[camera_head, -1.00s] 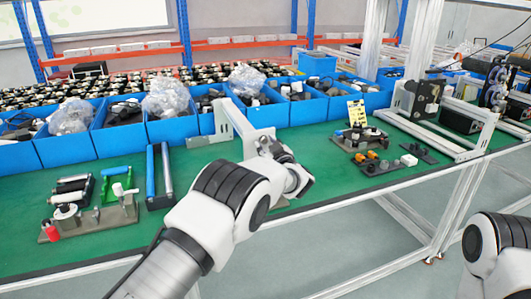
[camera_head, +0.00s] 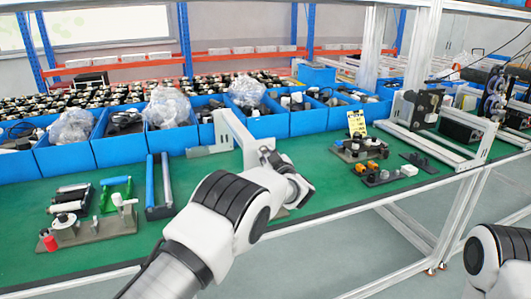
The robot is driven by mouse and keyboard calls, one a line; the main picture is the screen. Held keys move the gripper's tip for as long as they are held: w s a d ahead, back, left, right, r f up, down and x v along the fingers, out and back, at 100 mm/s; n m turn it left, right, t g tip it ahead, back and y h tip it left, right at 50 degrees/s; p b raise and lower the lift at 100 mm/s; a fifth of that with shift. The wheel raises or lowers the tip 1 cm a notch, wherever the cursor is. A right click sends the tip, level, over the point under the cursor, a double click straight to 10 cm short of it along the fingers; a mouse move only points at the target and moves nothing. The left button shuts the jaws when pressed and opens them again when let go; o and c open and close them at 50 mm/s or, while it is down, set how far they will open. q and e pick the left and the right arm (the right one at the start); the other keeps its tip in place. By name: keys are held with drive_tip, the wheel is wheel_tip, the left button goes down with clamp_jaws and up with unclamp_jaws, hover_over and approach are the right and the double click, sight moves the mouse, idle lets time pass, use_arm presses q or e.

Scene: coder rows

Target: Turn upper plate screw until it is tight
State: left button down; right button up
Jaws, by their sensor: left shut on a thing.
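My left gripper (camera_head: 268,155) is at the grey bracket-like fixture (camera_head: 232,127) near the middle of the green table. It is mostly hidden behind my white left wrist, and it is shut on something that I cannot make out. The upper plate screw cannot be told apart in this view; it may be hidden behind the wrist. My right arm shows only at the lower right edge, and its gripper is out of the picture.
Blue bins (camera_head: 120,148) with bagged and loose parts line the table's back. A tool fixture (camera_head: 90,225) and a blue-handled holder (camera_head: 150,184) stand at left. Small part plates (camera_head: 382,174) and a metal frame (camera_head: 440,142) stand at right. Green table (camera_head: 318,170) between is bare.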

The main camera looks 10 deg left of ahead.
use_arm(q)
drive_tip(key=m+p, duration=0.1)
drive_tip(key=m, duration=0.1)
drive_tip(key=m+p, duration=0.3)
drive_tip(key=shift+r+m, duration=0.3)
drive_tip(key=shift+f+m+p, duration=0.1)
drive_tip(key=shift+m+p, duration=0.25)
drive_tip(key=shift+m, duration=0.65)
drive_tip(key=shift+a+f+m, duration=0.1)
drive_tip(key=shift+f+m, duration=0.05)
drive_tip(key=shift+m, duration=0.75)
drive_tip(key=c, duration=1.2)
unclamp_jaws()
drive_tip(key=shift+o, duration=0.2)
